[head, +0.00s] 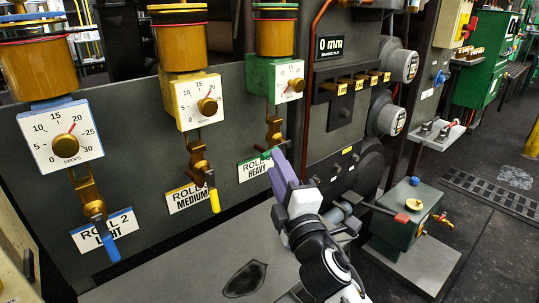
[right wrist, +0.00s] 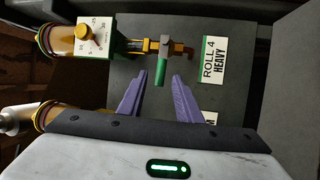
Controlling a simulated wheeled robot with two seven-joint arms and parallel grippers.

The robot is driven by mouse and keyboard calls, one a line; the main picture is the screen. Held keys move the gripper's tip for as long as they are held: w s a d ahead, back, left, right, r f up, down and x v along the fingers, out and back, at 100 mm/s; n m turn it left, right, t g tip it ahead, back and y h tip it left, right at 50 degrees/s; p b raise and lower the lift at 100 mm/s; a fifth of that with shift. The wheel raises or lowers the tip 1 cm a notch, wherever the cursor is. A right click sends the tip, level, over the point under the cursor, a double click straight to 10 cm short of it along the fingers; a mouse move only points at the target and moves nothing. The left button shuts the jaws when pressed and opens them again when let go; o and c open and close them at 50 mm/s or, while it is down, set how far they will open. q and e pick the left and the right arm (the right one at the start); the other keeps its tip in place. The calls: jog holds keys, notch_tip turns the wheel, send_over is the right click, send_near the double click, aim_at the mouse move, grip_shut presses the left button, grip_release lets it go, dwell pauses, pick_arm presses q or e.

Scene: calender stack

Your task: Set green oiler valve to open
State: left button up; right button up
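The green oiler has an amber cup (head: 275,36), a green block (head: 260,76) with a white dial, and a brass valve (head: 273,128) below. Its green valve handle (head: 268,153) sticks out sideways, crosswise to the valve pipe. The handle also shows in the right wrist view (right wrist: 161,76). My right gripper (right wrist: 161,84) is open, its two purple fingers pointing at the valve with the handle showing between their tips. I cannot tell whether they touch it. In the head view the gripper (head: 281,172) partly covers the ROLL 4 HEAVY label (right wrist: 212,60). My left gripper is out of view.
Gauges (head: 390,120) and a green box with a red-tipped lever (head: 403,218) stand at the right.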

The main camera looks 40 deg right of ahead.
jog(key=x, duration=0.6)
jog(key=shift+f, duration=0.1)
grip_shut()
